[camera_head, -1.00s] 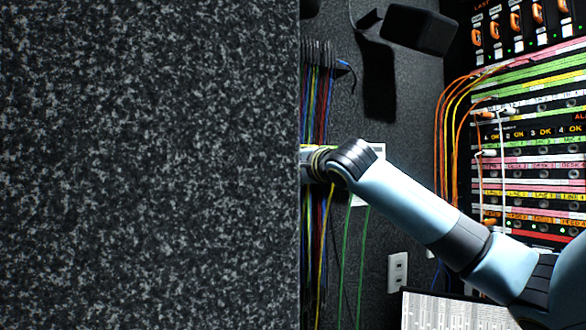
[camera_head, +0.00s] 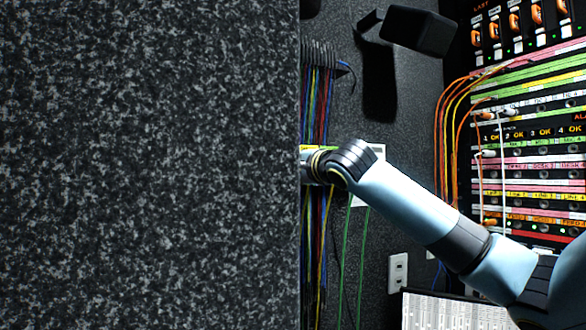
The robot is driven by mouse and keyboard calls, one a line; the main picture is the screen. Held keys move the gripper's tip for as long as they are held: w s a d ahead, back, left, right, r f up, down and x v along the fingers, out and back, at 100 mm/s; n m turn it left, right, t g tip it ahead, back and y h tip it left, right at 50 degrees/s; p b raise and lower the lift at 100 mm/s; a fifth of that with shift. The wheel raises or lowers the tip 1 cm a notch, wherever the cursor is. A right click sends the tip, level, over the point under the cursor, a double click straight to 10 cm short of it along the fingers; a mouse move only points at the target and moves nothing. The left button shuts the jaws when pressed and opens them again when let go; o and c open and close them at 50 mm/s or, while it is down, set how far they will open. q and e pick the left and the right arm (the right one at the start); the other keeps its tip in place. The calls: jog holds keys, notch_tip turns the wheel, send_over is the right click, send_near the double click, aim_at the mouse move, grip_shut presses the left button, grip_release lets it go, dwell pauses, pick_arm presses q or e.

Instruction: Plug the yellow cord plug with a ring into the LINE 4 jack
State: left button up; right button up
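My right arm comes in from the lower right and reaches left. Its wrist passes behind the edge of a dark speckled panel, which hides the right gripper. My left gripper is not in view. Several coloured cords hang from a dark comb-like rack (camera_head: 320,56) just right of that edge. A yellow cord (camera_head: 329,205) hangs among them below my wrist. No plug with a ring can be made out. The patch bay (camera_head: 540,165) stands at the right with rows of jacks and coloured label strips. The LINE 4 label is too small to pick out.
The speckled panel (camera_head: 150,165) fills the left half of the view. A black box-like object (camera_head: 417,31) is on the back wall. Orange and yellow cords (camera_head: 447,130) loop beside the patch bay. A wall outlet (camera_head: 398,272) and a bright screen (camera_head: 440,311) are low down.

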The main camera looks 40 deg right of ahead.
jog(key=o, duration=0.8)
jog(key=shift+r, duration=0.35)
jog(key=o, duration=0.8)
jog(key=shift+f, duration=0.15)
jog(key=shift+v, duration=3.8)
